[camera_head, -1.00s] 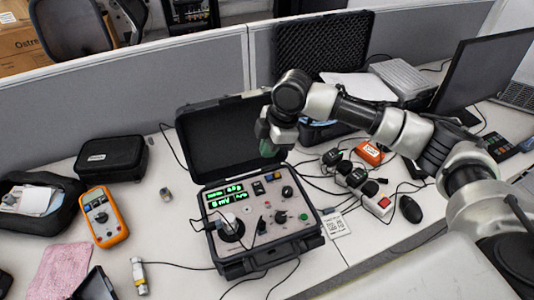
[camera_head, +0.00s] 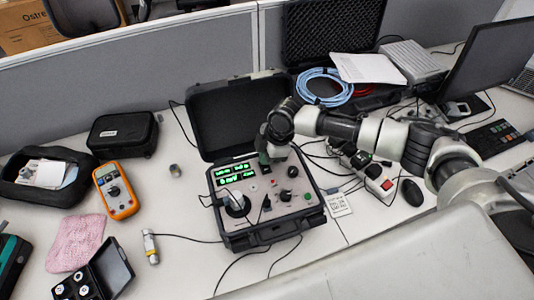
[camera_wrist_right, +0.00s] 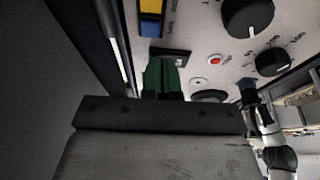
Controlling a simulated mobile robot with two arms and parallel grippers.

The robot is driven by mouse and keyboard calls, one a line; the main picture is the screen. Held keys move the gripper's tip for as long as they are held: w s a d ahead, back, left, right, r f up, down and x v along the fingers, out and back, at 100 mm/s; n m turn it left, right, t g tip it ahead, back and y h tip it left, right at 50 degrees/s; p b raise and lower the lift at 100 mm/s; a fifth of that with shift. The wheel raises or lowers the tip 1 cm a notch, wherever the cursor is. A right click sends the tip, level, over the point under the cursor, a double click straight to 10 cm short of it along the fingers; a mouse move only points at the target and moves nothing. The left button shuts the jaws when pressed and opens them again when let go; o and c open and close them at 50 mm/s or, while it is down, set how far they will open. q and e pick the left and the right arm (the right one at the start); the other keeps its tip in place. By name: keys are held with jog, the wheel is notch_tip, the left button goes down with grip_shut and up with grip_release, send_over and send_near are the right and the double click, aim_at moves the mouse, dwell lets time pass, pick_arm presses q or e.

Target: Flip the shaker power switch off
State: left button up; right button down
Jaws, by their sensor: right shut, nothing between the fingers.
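The shaker unit is an open black case (camera_head: 229,240) with a grey control panel (camera_head: 262,222), lit green displays (camera_head: 236,173) and several knobs. My right gripper (camera_head: 264,160) is at the panel's far edge, beside the displays. Its fingers are shut and empty. In the right wrist view, the green fingertips (camera_wrist_right: 163,76) are right at a black rocker switch (camera_wrist_right: 172,54) and partly cover it. I cannot tell whether they touch it. The head view hides this switch behind the gripper. My left gripper is not in view.
On the panel near the fingertips are a red button (camera_wrist_right: 215,59), blue and yellow parts (camera_wrist_right: 150,14) and a large black knob (camera_wrist_right: 247,14). The raised lid (camera_head: 230,112) stands behind the gripper. A power strip (camera_head: 378,182) and an orange multimeter (camera_head: 116,190) flank the case.

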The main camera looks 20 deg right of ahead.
jog(key=shift+w+f, duration=0.15)
jog(key=shift+f, duration=0.2)
